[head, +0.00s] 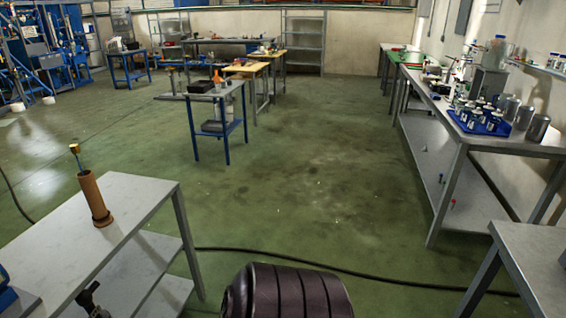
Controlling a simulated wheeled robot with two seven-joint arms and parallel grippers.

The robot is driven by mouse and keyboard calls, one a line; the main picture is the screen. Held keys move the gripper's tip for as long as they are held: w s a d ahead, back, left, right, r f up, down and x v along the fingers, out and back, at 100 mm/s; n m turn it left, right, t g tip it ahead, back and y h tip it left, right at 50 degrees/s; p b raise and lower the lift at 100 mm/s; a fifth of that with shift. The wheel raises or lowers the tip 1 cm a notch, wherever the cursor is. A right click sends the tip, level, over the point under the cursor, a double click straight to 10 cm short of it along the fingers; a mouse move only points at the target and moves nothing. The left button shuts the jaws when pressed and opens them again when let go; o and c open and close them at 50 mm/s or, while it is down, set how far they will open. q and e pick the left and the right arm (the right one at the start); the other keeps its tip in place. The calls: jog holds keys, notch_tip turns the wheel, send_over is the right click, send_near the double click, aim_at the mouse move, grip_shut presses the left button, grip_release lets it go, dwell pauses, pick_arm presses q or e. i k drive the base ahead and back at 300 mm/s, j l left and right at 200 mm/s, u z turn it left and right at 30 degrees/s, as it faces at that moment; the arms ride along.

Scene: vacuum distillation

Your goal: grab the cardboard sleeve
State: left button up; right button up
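The cardboard sleeve (94,200) is a brown tube standing upright, slightly tilted in the picture, on the grey table at the lower left. A thin rod with a brass-coloured top (75,150) sticks up out of its open upper end. How the rod sits inside the sleeve is hidden.
The grey table (130,205) has a lower shelf with a dark object (87,299) near it. A black cable (330,268) crosses the green floor. A long bench (540,145) with a blue tray (480,123) stands right. The middle floor is clear.

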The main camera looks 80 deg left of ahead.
aim_at(101, 218)
jog(key=u, duration=4.35)
jog(key=i+l+u, duration=0.25)
jog(key=l+u, duration=0.15)
jog(key=i+l+u, duration=0.25)
jog(key=l+u, duration=0.2)
